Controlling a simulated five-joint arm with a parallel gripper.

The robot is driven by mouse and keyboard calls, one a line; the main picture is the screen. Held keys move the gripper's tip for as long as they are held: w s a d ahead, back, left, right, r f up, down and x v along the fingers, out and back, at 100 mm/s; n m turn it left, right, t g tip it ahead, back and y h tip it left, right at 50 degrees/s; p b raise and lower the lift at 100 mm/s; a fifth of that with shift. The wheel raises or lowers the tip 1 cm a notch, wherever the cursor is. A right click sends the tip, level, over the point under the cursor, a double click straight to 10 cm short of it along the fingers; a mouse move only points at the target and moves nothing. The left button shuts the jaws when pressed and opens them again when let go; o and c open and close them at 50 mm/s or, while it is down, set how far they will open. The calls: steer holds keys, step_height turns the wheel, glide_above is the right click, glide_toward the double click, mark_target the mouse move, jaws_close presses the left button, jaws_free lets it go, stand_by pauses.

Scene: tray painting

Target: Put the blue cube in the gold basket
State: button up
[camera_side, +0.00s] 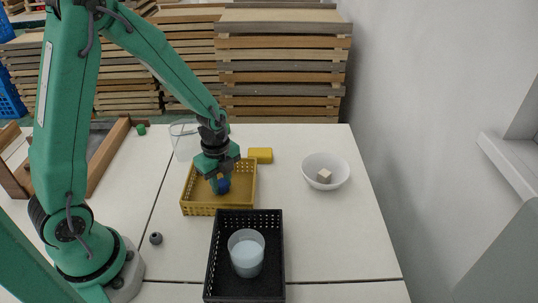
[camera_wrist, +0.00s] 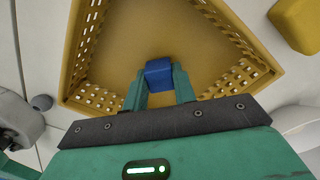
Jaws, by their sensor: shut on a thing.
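The blue cube (camera_wrist: 159,74) is between the two green fingers of my gripper (camera_wrist: 160,90) in the wrist view. My gripper is shut on it. In the side view the cube (camera_side: 223,185) shows at the tip of my gripper (camera_side: 220,184), within the outline of the gold basket (camera_side: 198,210). In the wrist view the basket (camera_wrist: 88,50) lies around and beyond the cube, with its perforated walls to both sides. I cannot tell whether the cube touches the basket floor.
A black basket (camera_side: 215,262) with a cup (camera_side: 246,252) in it stands in front of the gold basket. A yellow block (camera_side: 260,155) lies behind it. A white bowl (camera_side: 316,164) with a pale cube is at right. A clear glass (camera_side: 184,140) stands behind left.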

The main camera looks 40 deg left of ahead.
mark_target(221, 182)
steer(key=shift+f, duration=0.35)
steer(key=o, duration=0.9)
steer(key=shift+o, duration=0.2)
steer(key=shift+r, duration=0.2)
step_height(221, 182, up, 12)
steer(key=shift+s+r, duration=0.1)
stand_by(0.6)
